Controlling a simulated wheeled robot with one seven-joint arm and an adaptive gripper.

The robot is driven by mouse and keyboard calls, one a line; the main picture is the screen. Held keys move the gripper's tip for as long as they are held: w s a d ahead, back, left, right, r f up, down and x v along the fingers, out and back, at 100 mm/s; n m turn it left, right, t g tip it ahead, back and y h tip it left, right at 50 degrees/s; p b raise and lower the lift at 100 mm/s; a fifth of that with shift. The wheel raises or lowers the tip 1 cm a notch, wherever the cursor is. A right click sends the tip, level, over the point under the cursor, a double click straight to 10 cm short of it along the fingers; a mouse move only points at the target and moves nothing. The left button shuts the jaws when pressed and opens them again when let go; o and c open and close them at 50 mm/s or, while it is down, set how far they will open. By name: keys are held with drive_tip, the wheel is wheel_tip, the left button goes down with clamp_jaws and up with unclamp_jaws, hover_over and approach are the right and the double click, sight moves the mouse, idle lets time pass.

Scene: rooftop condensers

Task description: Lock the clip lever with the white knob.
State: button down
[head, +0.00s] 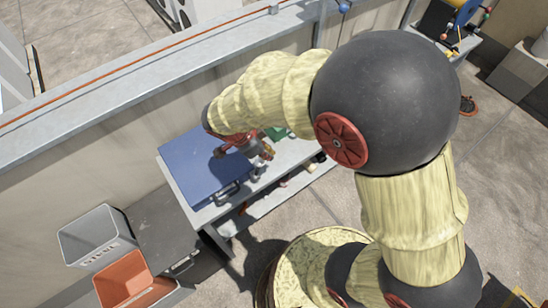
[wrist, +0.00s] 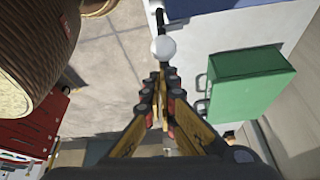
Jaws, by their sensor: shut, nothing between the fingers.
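The white knob (wrist: 163,47) shows in the wrist view at the end of a dark lever (wrist: 160,18) that runs up toward the top edge. My gripper (wrist: 161,84) is shut and empty, its fingertips just below the knob in that picture. I cannot tell how far apart they are in depth, or whether they touch. In the head view my gripper (head: 265,151) is small and partly hidden by my arm, over the right side of the bench by the blue lid (head: 200,165). I cannot make out the knob or lever there.
A green box (wrist: 240,88) with dark handles is right of the knob on the pale bench top (wrist: 215,33). A red toolbox (wrist: 28,130) and a brown ribbed object (wrist: 35,35) are at left. A grey bin (head: 92,232) and an orange bin (head: 127,285) stand lower left.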

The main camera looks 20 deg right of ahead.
drive_tip(key=shift+a+r+h, duration=0.15)
drive_tip(key=shift+a+h, duration=0.1)
drive_tip(key=shift+h, duration=0.05)
drive_tip(key=shift+r, duration=0.1)
drive_tip(key=shift+r+p, duration=0.3)
drive_tip(key=shift+r, duration=0.35)
drive_tip(key=shift+r, duration=0.1)
